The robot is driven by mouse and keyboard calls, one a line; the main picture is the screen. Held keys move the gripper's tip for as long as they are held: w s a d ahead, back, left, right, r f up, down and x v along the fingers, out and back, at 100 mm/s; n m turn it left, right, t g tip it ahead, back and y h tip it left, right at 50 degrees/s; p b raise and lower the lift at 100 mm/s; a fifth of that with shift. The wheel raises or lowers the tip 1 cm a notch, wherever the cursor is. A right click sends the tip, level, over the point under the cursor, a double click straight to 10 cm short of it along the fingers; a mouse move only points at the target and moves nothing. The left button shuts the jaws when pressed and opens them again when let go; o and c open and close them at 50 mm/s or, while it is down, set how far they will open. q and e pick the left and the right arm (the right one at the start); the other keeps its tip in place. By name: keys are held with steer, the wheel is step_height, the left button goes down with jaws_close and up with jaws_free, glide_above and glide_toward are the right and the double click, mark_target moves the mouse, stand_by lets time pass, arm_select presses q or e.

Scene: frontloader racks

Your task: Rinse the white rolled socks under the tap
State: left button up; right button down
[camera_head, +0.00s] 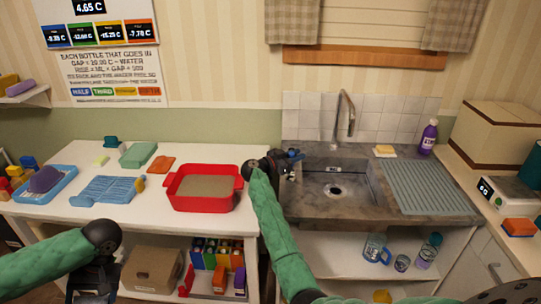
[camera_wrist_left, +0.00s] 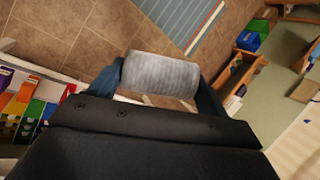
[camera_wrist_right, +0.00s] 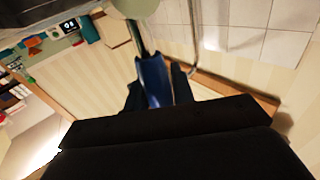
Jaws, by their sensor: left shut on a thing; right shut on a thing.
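The white rolled socks (camera_wrist_left: 160,75) show in the left wrist view as a pale grey-white ribbed roll. My left gripper (camera_wrist_left: 158,84) is shut on them, one finger at each end. In the head view my left wrist is low at the left and the socks are not visible. The metal tap (camera_head: 346,108) stands behind the sink (camera_head: 333,190); I cannot make out any water. My right gripper (camera_head: 289,163) is at the sink's back left corner, shut on a blue handle-like piece (camera_wrist_right: 153,80). Whether this belongs to the tap is unclear.
A red basin (camera_head: 203,204) with brownish contents stands on the white table, left of the sink. A ribbed drainboard (camera_head: 425,186) lies right of the sink. A yellow sponge (camera_head: 385,150) and purple bottle (camera_head: 428,136) are behind it.

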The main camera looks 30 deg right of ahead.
arm_select(q)
steer(key=shift+f, duration=0.2)
arm_select(e)
steer(key=shift+s+a+m+h, duration=0.3)
steer(key=shift+s+m+h, duration=0.1)
steer(key=shift+m, duration=0.2)
steer(key=c, duration=1.2)
jaws_free()
arm_select(q)
steer(key=shift+f, duration=0.1)
steer(key=shift+f+b, duration=0.95)
steer(key=shift+b, duration=0.3)
step_height(320, 180, down, 2)
steer(key=shift+f+b, duration=0.2)
steer(key=shift+b, duration=0.95)
arm_select(e)
steer(key=s+d+r, duration=0.5)
steer(key=s+r, duration=0.5)
steer(key=r, duration=0.1)
steer(key=shift+s, duration=0.15)
